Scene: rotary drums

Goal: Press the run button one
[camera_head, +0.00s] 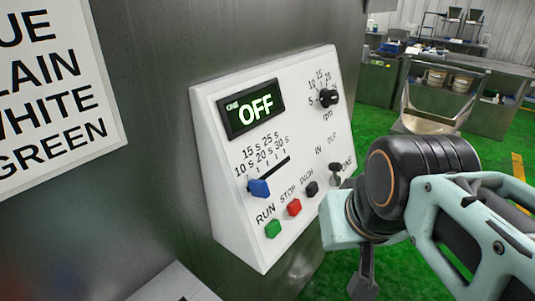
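A white control panel (225,180) is fixed to a grey metal wall. Its green button (273,229) labelled RUN is at the lower left, in plain view and untouched. A red button (294,207) labelled STOP and a black button (312,188) follow up and to the right. My arm comes in from the right. My gripper (362,287) shows only as a dark finger low in the picture, right of the green button and apart from it. Whether it is open or shut is not clear.
A blue slider (259,187) sits left above the buttons, and a black rpm knob (328,97) at the panel's upper right. A dark switch (335,175) is near my arm. A lettered sign (55,95) hangs at left. Workbenches (490,95) stand behind on green floor.

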